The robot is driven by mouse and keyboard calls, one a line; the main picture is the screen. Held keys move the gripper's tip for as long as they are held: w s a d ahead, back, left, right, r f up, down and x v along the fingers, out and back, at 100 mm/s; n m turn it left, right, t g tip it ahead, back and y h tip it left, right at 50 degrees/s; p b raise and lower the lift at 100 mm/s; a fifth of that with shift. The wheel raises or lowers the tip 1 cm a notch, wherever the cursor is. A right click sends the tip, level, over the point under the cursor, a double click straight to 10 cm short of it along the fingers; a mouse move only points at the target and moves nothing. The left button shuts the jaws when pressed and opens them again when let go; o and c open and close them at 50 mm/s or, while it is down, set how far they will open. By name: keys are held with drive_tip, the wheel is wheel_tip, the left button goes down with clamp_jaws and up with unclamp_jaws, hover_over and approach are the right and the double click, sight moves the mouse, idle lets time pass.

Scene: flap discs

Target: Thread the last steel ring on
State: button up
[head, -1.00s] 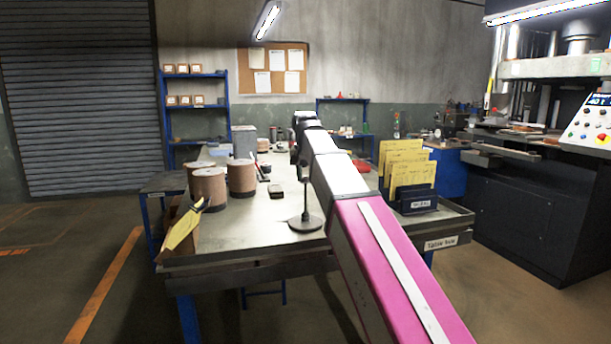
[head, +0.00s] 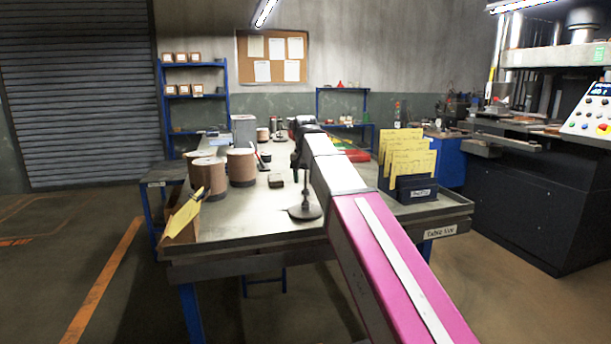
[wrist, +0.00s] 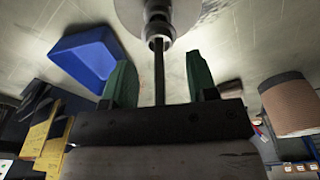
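In the wrist view, a thin dark rod (wrist: 159,75) runs between my gripper's fingers (wrist: 160,85) toward a round grey base (wrist: 190,12). Metal ring-shaped collars (wrist: 158,30) sit around the rod by the base; I cannot tell whether they are loose rings. The two green fingers are spread wide, with a gap on each side of the rod and no ring visible between them. In the head view, the stand's round base (head: 305,212) is on the table and its thin post rises beside my arm.
The metal table (head: 260,222) carries several brown drums (head: 208,178) at left, also in the wrist view (wrist: 292,105). Yellow cards (head: 408,160) stand in a dark holder (head: 415,190) at right. A blue tray (wrist: 88,57) lies near the stand.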

drive_tip(key=shift+r, duration=0.1)
drive_tip(key=r, duration=0.7)
drive_tip(key=s+r, duration=0.1)
drive_tip(key=r, duration=0.2)
drive_tip(key=shift+r, duration=0.3)
idle(0.7)
